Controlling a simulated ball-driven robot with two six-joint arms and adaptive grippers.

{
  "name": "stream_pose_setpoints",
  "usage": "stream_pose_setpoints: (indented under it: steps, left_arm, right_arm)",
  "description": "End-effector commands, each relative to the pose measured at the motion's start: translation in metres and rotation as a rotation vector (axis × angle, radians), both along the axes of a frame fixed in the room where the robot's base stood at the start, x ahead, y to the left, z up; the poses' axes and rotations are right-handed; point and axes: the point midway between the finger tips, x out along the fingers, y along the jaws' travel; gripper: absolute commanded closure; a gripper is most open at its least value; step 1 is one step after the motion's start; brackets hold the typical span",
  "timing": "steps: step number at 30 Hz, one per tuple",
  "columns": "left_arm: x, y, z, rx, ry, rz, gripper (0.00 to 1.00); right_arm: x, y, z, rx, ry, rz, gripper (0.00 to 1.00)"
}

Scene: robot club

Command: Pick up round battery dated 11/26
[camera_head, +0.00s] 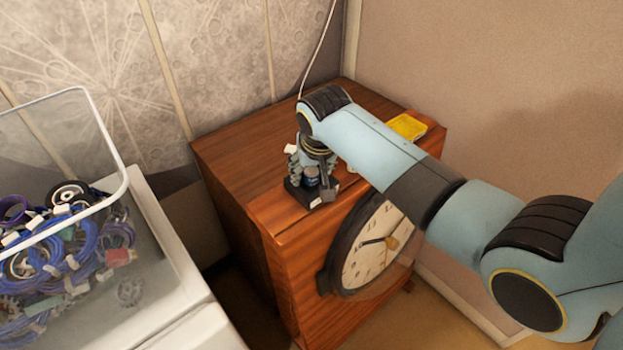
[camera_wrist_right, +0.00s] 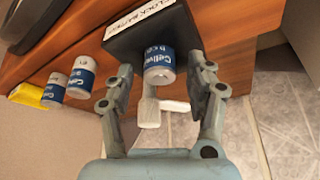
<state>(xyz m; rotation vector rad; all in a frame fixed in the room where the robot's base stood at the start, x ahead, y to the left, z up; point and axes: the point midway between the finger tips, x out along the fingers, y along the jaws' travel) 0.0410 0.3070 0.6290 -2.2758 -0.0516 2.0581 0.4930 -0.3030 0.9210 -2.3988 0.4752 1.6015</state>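A round blue-and-white battery (camera_wrist_right: 159,66) stands in a black holder (camera_wrist_right: 125,42) whose white label reads roughly "CLOCK BATTERY". In the head view the battery (camera_head: 311,179) and holder (camera_head: 297,193) are at the front edge of the wooden cabinet top. My right gripper (camera_wrist_right: 160,70) is open, its fingers on either side of this battery with gaps showing; it also shows in the head view (camera_head: 313,170). Two similar batteries (camera_wrist_right: 81,77) and (camera_wrist_right: 54,88) stand to the left in the wrist view. No date is readable. My left gripper is not in view.
A round clock (camera_head: 371,243) is on the cabinet's (camera_head: 236,160) front. A yellow item (camera_head: 407,126) lies on its top at the right. A clear bin of cables and wheels (camera_head: 66,240) stands on a white surface (camera_head: 170,300) at left. Walls are behind.

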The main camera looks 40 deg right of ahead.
Motion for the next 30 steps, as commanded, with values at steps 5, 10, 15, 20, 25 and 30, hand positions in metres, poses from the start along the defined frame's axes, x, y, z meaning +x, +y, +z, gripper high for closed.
stream_pose_setpoints:
  steps: [5,10,15,20,25,30]
  left_arm:
    - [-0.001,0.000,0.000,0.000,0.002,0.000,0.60]
    - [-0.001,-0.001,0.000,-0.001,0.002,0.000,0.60]
    - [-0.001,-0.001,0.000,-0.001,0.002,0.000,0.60]
    - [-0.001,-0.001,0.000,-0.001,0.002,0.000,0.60]
    - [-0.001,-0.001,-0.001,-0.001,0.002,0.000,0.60]
    - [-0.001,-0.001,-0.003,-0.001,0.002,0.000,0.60]
  right_arm:
    - [0.000,0.000,0.000,0.000,0.000,0.000,0.71]
    - [0.000,0.000,0.000,0.000,0.000,0.000,0.93]
    - [0.000,0.000,0.000,0.000,-0.001,0.000,1.00]
    - [0.000,0.000,0.001,0.000,-0.001,0.000,1.00]
    - [0.001,0.000,0.010,0.000,-0.003,0.000,1.00]
    - [0.001,0.000,0.035,-0.001,-0.005,0.001,1.00]
